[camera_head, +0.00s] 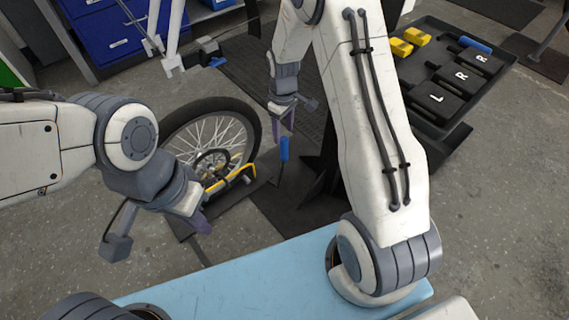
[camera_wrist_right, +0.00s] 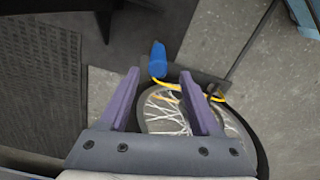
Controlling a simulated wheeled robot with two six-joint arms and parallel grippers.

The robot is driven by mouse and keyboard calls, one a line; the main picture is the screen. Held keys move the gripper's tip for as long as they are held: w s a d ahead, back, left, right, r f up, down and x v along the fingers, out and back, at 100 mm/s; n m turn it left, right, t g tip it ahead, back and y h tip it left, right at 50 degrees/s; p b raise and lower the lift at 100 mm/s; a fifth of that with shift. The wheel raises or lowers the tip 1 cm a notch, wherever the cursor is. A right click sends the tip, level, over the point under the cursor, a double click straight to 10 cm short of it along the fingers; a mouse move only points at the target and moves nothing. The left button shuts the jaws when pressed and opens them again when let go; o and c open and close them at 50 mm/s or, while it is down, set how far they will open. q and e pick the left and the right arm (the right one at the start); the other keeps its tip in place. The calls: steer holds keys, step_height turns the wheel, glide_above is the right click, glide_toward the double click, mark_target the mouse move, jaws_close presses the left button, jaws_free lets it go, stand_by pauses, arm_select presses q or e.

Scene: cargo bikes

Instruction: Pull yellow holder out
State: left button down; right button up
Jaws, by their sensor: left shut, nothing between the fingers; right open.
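The yellow holder (camera_head: 232,178) is a bar low beside the spoked wheel (camera_head: 205,135), at its lower right in the head view. In the right wrist view, yellow parts (camera_wrist_right: 215,98) show near the wheel, partly behind my fingers. My right gripper (camera_head: 285,122) is open and points down, above and to the right of the holder. A blue handle (camera_head: 284,148) is just below its fingertips; in the right wrist view the handle (camera_wrist_right: 158,60) lies beyond the fingers, apart from them. My left gripper (camera_head: 200,222) is shut and empty, in front of the wheel's base.
A black tray table (camera_head: 440,125) at the right holds yellow blocks (camera_head: 400,47), black blocks and another blue-handled item (camera_head: 475,45). Blue drawers (camera_head: 110,35) stand at the back left. A light blue surface (camera_head: 250,280) is at the front. Open floor lies to the right.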

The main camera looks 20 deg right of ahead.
mark_target(284, 152)
step_height(284, 152, down, 11)
steer(key=b, duration=0.5)
steer(key=shift+w+d, duration=0.1)
steer(key=shift+d, duration=0.05)
jaws_close()
stand_by(1.2)
